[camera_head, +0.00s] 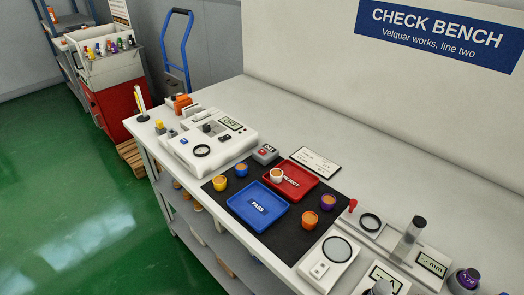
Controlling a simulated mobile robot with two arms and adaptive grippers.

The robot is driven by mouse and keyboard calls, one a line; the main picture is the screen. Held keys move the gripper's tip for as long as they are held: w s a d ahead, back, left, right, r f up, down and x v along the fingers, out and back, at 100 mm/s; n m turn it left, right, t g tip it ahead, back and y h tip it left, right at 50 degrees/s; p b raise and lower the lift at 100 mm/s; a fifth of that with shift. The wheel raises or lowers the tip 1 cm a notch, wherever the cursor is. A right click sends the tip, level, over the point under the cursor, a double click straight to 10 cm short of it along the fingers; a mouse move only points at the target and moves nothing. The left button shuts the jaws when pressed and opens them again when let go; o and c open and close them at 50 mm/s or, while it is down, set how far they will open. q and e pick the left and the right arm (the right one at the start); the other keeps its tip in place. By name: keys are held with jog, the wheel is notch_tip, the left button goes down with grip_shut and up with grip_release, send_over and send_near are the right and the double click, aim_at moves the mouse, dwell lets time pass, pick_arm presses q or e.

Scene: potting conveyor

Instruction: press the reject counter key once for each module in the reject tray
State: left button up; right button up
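The red reject tray (306,184), labelled REJECT, lies on a black mat on the bench. One white module (276,175) with an orange top sits in its left part, partly over the label. A small grey counter (265,156) stands just behind the tray's left corner. It has a red key (262,152) and a small display whose digits are too small to read surely. The blue pass tray (244,215), labelled PASS, holds no module. Neither of my grippers shows, and nothing touches the key.
Loose modules stand on the mat: yellow (220,183), blue (242,169), orange (310,219) and purple (328,201). A white card (315,162) lies behind the reject tray. A white tester (211,141) stands left. A magnifier device (330,264) and gauges stand right.

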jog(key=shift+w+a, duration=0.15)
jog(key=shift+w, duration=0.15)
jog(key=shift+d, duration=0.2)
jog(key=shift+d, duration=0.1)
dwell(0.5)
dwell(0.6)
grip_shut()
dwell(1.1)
